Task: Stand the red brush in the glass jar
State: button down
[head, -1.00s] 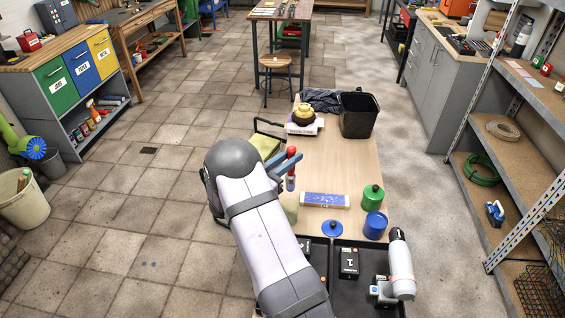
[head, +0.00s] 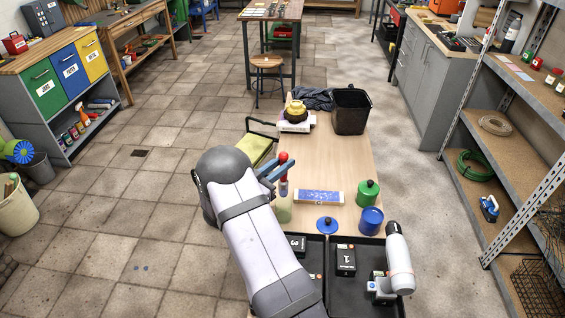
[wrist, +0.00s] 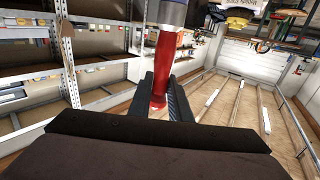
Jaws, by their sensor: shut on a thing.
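The red brush (head: 284,172) stands roughly upright in my gripper (head: 279,168), red handle end up. My fingers are shut around its red handle. In the wrist view, the handle (wrist: 162,68) runs between the fingertips (wrist: 160,98), with a silver ferrule (wrist: 173,12) at the top of the picture; the bristles are out of view. A pale, see-through jar (head: 284,209), which looks like the glass jar, stands on the wooden table directly below the brush in the head view. I cannot tell whether the brush's lower end is above or inside its mouth. My arm hides part of the table's left side.
A blue-and-white box (head: 319,197), a green canister (head: 367,194), a blue canister (head: 371,221) and a blue lid (head: 327,225) are right of the jar. Black trays (head: 349,292) lie in front. A black bin (head: 351,113) stands at the back. The table's middle is clear.

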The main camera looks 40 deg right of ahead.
aim_at(280, 185)
jog(key=shift+f+b, duration=3.05)
jog(key=shift+f, duration=1.1)
jog(key=c, duration=1.6)
grip_release()
jog(key=shift+o, duration=0.2)
jog(key=s+a+b, duration=0.1)
jog(key=a, duration=0.6)
jog(key=shift+b, duration=0.3)
jog(key=shift+s+a, duration=0.1)
